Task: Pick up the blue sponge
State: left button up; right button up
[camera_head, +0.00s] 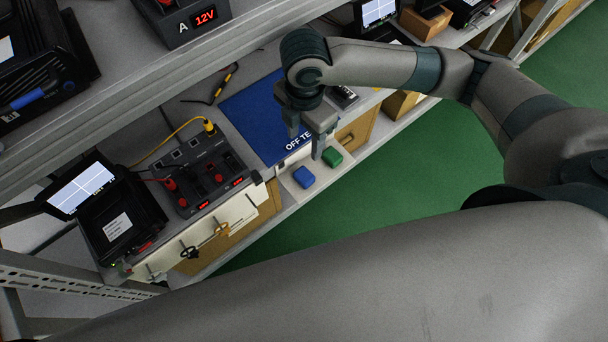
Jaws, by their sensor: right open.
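The blue sponge (304,177) lies on a small pale tray (290,186) at the front edge of the bench. A green sponge (332,157) lies just to its right on the same tray. My right gripper (304,148) points down above the tray, behind and above the sponges in the picture. Its fingers are apart with nothing between them, and they are clear of the blue sponge. My left gripper is not in view.
A blue mat (250,112) marked "OFF TE..." lies behind the tray. A dark power unit (205,175) with red plugs and a monitor device (115,215) stand to the left. A metal shelf beam (120,120) crosses above. Green floor (400,180) is open in front.

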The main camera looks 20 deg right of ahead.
send_over(304, 175)
jog(key=f, duration=1.1)
jog(key=shift+w+d, duration=0.15)
jog(key=shift+w, duration=0.1)
jog(key=shift+f, duration=0.1)
jog(key=f, duration=0.3)
jog(key=shift+s+f, duration=0.3)
jog(key=shift+f, duration=0.75)
jog(key=shift+c, duration=0.4)
jog(key=c, duration=0.7)
